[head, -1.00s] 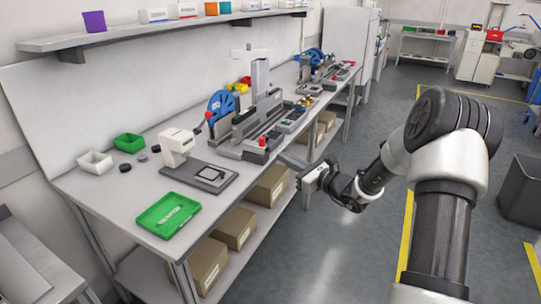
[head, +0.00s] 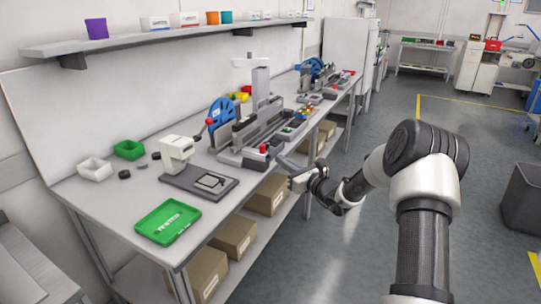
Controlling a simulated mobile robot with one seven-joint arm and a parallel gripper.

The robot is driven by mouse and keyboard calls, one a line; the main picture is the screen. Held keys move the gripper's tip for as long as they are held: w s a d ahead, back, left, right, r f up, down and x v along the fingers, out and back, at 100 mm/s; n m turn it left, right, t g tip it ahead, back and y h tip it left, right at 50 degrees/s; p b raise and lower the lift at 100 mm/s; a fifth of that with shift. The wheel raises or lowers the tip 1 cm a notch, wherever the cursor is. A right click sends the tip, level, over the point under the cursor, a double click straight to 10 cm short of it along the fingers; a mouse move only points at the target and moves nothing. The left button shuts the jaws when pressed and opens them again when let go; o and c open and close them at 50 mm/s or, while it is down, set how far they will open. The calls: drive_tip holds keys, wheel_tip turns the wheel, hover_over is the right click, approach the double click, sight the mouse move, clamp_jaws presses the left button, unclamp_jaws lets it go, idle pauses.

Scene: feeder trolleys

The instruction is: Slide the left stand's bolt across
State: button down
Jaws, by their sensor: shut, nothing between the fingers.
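The nearer, left stand is a grey fixture (head: 239,156) on the long workbench, with a blue reel (head: 221,111) at its back left. A red knob (head: 263,149) shows at its near front corner. I cannot tell at this size which part is the bolt or how it is set. A second, similar stand (head: 318,83) is farther back along the bench. My gripper (head: 297,184) is shut and empty, off the bench's front edge, to the right of and below the red knob. It looks apart from the stand; its fingertips are small and hard to make out.
A white lever device (head: 177,150) on a dark plate, a green tray (head: 168,222) and small bins stand on the bench's near part. Cardboard boxes (head: 233,238) sit on the lower shelf. The floor (head: 340,250) right of the bench is clear. A dark bin (head: 522,200) stands far right.

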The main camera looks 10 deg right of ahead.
sight(249, 160)
drive_tip(key=x, duration=0.7)
drive_tip(key=shift+w+b, duration=0.2)
drive_tip(key=shift+b, duration=0.15)
drive_tip(key=shift+a, duration=0.1)
drive_tip(key=w+a+b, duration=0.1)
drive_tip(key=a, duration=0.1)
drive_tip(key=w+a+b, duration=0.1)
drive_tip(key=w+a, duration=0.1)
drive_tip(key=a, duration=0.1)
drive_tip(key=w+a+b, duration=0.2)
drive_tip(key=shift+w+a+f, duration=0.15)
drive_tip(key=shift+a, duration=0.05)
drive_tip(key=shift+w+a, duration=0.2)
drive_tip(key=shift+a, duration=0.1)
drive_tip(key=shift+r, duration=0.35)
drive_tip(key=shift+a, duration=0.1)
